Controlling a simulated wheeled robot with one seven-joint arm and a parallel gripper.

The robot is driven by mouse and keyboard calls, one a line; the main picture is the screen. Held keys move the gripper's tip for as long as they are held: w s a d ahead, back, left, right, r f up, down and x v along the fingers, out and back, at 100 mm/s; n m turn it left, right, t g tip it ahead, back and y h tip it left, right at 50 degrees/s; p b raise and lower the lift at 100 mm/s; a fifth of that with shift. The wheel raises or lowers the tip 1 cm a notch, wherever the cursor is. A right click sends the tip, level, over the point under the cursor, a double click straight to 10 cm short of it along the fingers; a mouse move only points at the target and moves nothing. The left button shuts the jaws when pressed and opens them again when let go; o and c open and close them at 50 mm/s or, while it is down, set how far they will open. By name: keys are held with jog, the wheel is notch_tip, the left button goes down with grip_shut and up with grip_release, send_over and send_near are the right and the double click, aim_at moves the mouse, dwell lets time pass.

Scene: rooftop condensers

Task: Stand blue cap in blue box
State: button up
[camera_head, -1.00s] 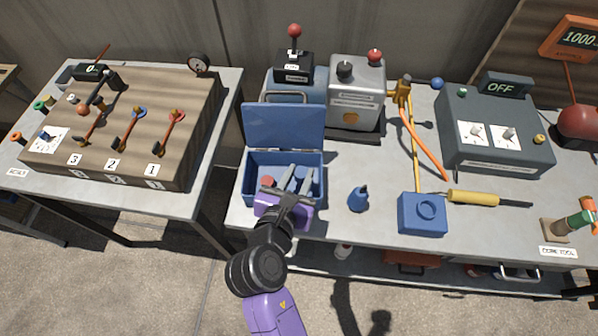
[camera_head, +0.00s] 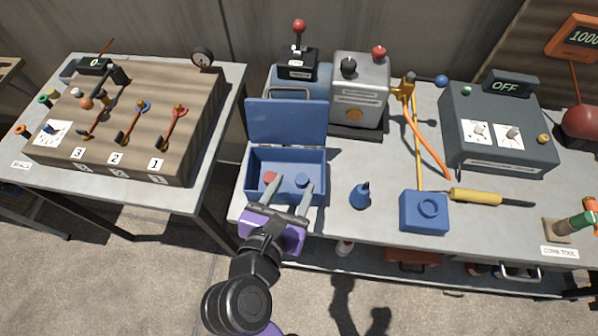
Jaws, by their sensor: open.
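The blue box (camera_head: 252,172) stands on the workbench with its lid (camera_head: 285,122) raised at the back. Inside it, a small blue cap (camera_head: 302,180) is right of centre and a red cap (camera_head: 270,179) is at the left. The blue cap looks upright, though its lower part is hard to make out. My gripper (camera_head: 292,184) is open, with its two fingers apart and reaching over the front wall of the box. The fingertips are near the caps, and nothing shows held between them. My gripper's purple body covers part of the box's front.
A blue bottle (camera_head: 361,196) and a blue block with a ring (camera_head: 424,216) stand right of the box. A yellow-handled tool (camera_head: 476,195) lies farther right. A grey machine (camera_head: 360,92) is behind, right of the lid. A gap separates the left table (camera_head: 215,125).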

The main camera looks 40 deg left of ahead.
jog(key=v, duration=0.5)
jog(key=shift+d, duration=0.1)
jog(key=s+d+f+m+g, duration=0.1)
jog(key=d+f+m, duration=0.3)
jog(key=d+m, duration=0.55)
jog(key=d+f+m, duration=0.4)
jog(key=d+m, duration=0.3)
jog(key=d, duration=0.6)
jog(key=s+d+r+m+t+h, duration=0.1)
jog(key=s+d+r+m, duration=0.4)
jog(key=m, duration=0.7)
jog(key=s+d+r+m+t+h, duration=0.2)
jog(key=s+d+r+m+h, duration=0.2)
jog(key=d+m, duration=0.6)
notch_tip(320, 180, up, 2)
jog(key=s+m, duration=0.2)
jog(key=shift+s+d, duration=0.2)
jog(key=shift+s, duration=0.2)
